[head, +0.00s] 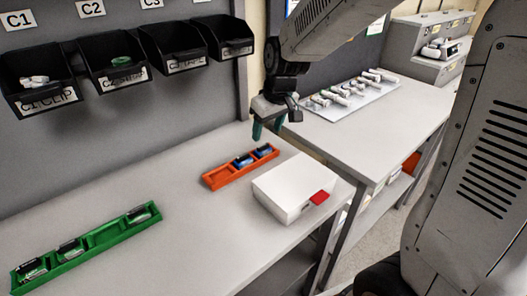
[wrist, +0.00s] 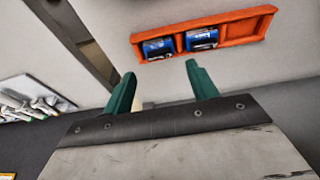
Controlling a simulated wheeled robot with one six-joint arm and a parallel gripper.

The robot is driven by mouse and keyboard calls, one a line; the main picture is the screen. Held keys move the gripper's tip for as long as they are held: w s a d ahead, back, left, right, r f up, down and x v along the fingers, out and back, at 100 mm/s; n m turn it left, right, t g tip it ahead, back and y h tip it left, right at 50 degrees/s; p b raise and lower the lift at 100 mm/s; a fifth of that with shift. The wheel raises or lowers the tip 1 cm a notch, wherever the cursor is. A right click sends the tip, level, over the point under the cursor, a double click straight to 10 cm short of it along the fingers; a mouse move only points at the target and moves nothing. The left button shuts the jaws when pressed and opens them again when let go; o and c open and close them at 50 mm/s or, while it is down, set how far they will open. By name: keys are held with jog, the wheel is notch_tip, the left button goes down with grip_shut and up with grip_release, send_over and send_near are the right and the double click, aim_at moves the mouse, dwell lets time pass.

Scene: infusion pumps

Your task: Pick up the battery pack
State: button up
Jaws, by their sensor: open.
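Two blue battery packs sit in the orange tray (head: 213,184) on the table; one is the middle pack (head: 243,160), the other the far-end pack (head: 264,151). The near-left compartment is empty. In the wrist view the tray (wrist: 245,29) lies at the top, with a left blue pack (wrist: 158,48) and a right blue pack (wrist: 202,38). My gripper (head: 267,128) hangs above the table near the tray's far end. Its green fingers are apart and empty, below the tray in the wrist view (wrist: 161,82). A green tray (head: 105,236) at front left holds dark packs (head: 70,248).
A white box (head: 290,185) with a red tab (head: 319,198) stands right of the orange tray. Black bins (head: 118,70) hang on the back wall. A second table (head: 370,130) holds a white tray of pale devices (head: 345,93). Table space between the green and orange trays is clear.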

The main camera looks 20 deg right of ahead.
aim_at(263, 145)
jog(key=x, duration=0.6)
jog(key=shift+w+f, duration=0.1)
jog(key=shift+f, duration=0.15)
jog(key=c, duration=0.8)
